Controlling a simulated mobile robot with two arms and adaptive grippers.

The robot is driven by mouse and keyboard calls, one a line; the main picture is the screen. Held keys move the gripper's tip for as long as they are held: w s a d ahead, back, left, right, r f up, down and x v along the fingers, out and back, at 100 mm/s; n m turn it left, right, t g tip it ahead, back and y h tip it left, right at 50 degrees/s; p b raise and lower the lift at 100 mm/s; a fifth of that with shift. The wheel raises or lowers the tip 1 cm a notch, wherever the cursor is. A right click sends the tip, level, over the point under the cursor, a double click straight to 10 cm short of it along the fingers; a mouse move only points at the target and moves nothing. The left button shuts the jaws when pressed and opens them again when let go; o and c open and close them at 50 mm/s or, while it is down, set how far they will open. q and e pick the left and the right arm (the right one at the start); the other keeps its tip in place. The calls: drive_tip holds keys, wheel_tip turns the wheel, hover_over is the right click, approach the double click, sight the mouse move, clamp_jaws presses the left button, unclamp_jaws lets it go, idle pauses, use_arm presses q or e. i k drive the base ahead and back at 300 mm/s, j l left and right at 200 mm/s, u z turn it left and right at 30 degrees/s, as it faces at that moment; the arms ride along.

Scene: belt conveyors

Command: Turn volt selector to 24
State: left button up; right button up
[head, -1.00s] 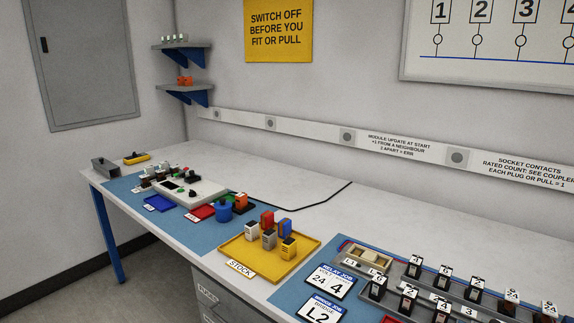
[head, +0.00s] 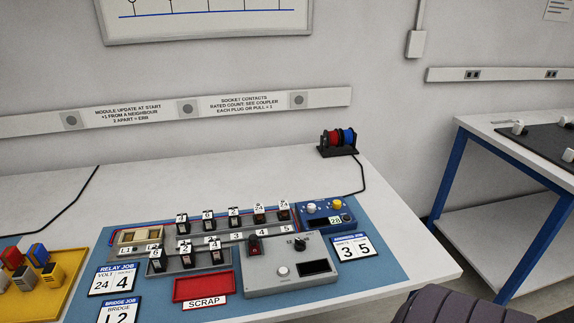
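A grey control box (head: 262,287) stands at the right of the blue mat. It has a black knob (head: 299,243) at its back edge, a white round knob (head: 283,270) in the middle, a red switch (head: 253,245) and a dark display (head: 313,268). No volt label or scale is legible, so I cannot tell for sure which knob is the volt selector. The relay job card (head: 116,279) reads volt 24 and 4. Neither of my grippers is in view.
A blue box (head: 322,219) with a white and a yellow knob sits behind the grey box. Socket rows (head: 225,238) with numbered modules are to its left. A red scrap tray (head: 202,287) lies in front of them.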

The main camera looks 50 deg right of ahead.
sight(300, 245)
drive_tip(key=z, duration=1.45)
